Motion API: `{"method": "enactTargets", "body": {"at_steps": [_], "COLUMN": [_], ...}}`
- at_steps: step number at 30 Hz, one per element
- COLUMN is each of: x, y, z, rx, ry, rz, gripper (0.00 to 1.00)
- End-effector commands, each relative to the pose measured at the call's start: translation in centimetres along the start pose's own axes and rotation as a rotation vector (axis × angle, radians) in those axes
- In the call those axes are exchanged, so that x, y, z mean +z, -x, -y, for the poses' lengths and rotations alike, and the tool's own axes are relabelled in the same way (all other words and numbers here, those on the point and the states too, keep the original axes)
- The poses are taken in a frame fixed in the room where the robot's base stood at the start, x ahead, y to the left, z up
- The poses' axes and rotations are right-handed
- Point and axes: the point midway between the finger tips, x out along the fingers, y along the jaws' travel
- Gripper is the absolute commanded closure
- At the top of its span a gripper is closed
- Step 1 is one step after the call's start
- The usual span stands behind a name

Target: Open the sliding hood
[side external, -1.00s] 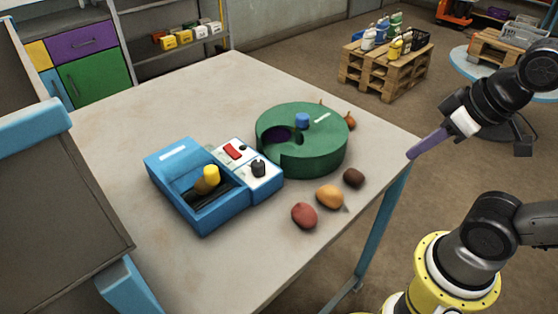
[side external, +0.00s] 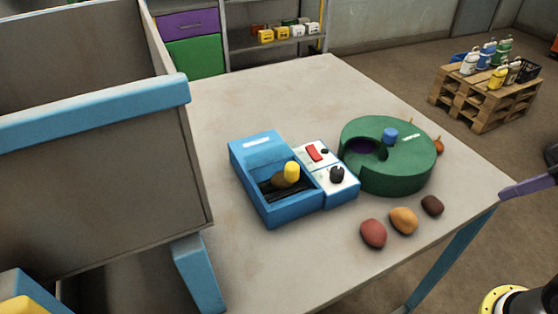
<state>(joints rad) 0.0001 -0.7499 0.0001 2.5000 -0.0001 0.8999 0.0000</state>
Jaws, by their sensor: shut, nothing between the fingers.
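A blue box (side external: 259,148) with a white label stands on the table. Its front part shows a dark recess with a brown object inside and a yellow knob (side external: 292,171) above it. I cannot tell which blue part is the sliding hood. A white control panel (side external: 318,152) with a red switch and a black knob joins its right side. A round green housing (side external: 395,178) with a blue knob (side external: 390,135) and a purple-lined opening stands to its right. My gripper (side external: 506,194) shows only as shut purple fingers by the table's right corner, apart from everything; the rest is cut off.
A red lump (side external: 373,233), an orange lump (side external: 403,220) and a dark brown lump (side external: 432,205) lie in front of the green housing. A grey bin with a blue rim (side external: 90,112) stands at left. The table (side external: 270,95) behind the box is clear.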

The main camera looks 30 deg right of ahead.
Motion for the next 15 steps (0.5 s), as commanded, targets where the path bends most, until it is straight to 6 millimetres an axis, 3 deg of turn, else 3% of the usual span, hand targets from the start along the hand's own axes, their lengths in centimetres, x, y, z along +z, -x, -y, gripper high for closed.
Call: {"method": "enactTargets", "body": {"at_steps": [1, 5, 10, 15], "x": [0.0, 0.7, 0.2, -2.4], "y": [0.0, 0.1, 1.5, 2.9], "z": [0.0, 0.7, 4.8, 10.6], "rx": [0.0, -0.029, -0.2, -0.417], "ry": [-0.003, -0.086, -0.326, -0.599], "rz": [0.0, 0.034, 0.137, 0.381], "gripper": [0.89, 0.66, 0.36, 0.36]}}
